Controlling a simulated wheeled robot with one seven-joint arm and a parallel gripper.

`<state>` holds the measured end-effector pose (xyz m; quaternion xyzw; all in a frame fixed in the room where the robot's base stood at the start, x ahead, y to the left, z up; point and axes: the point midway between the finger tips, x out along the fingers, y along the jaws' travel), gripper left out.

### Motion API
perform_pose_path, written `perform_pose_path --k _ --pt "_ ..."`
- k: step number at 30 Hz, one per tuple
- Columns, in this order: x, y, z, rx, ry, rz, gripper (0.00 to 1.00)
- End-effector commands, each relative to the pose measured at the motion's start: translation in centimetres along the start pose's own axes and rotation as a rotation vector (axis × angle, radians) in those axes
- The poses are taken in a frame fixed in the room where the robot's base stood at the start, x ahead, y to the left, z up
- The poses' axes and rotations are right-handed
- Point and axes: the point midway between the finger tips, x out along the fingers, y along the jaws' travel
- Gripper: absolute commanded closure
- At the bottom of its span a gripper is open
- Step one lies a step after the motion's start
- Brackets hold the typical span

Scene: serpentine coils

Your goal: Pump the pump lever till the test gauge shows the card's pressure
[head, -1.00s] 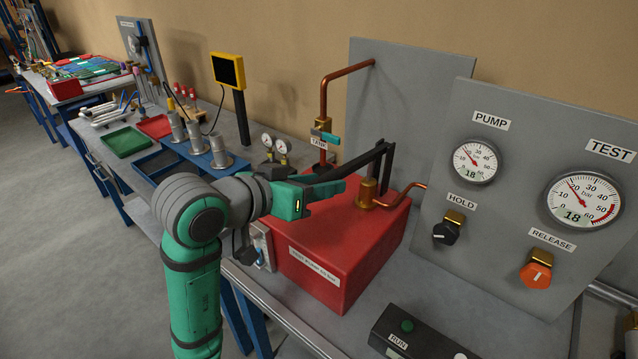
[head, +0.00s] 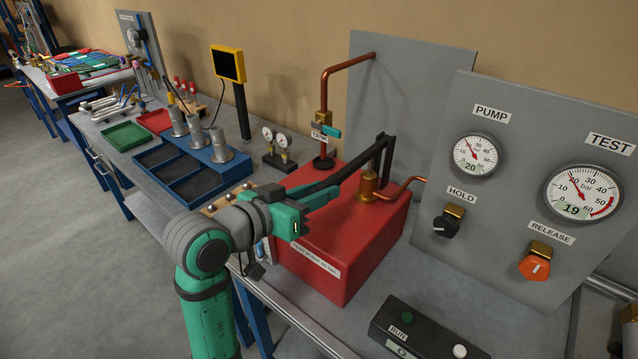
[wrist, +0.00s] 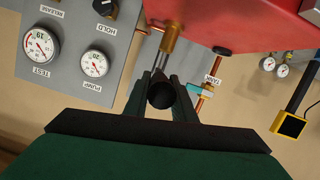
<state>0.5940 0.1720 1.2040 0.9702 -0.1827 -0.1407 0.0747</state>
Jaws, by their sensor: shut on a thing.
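The black pump lever (head: 350,170) slopes down to the left from its linkage above the brass pump fitting (head: 368,188) on the red pump box (head: 355,245). My gripper (head: 312,194) is shut on the lever's outer part. In the wrist view the lever's round black end (wrist: 160,95) sits between the two fingers. The test gauge (head: 581,196) reads 19, with its scale in bar. The pump gauge (head: 475,155) reads 20. A white label (head: 315,261) on the box front is too small to read surely.
The panel also has the black HOLD knob (head: 446,224) and the orange RELEASE knob (head: 535,266). A RUN button box (head: 425,335) lies in front. The TANK valve (head: 325,132) stands behind the pump. Blue trays with metal cylinders (head: 198,150) lie left of my arm.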

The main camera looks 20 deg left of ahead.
Motion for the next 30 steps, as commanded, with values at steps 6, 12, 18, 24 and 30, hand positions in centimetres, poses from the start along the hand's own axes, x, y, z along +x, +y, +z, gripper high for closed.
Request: perform_pose_path --k 6,12,18,24,30 --pt "0.1 -0.1 0.7 0.002 0.024 0.005 1.00" --pt "0.2 -0.1 0.9 0.001 0.019 0.005 1.00" --pt "0.2 -0.1 0.9 0.000 0.017 0.005 0.58" --pt "0.1 -0.1 0.8 0.001 0.021 0.004 0.58" --pt "-0.9 -0.2 0.7 0.002 0.023 0.002 0.58"
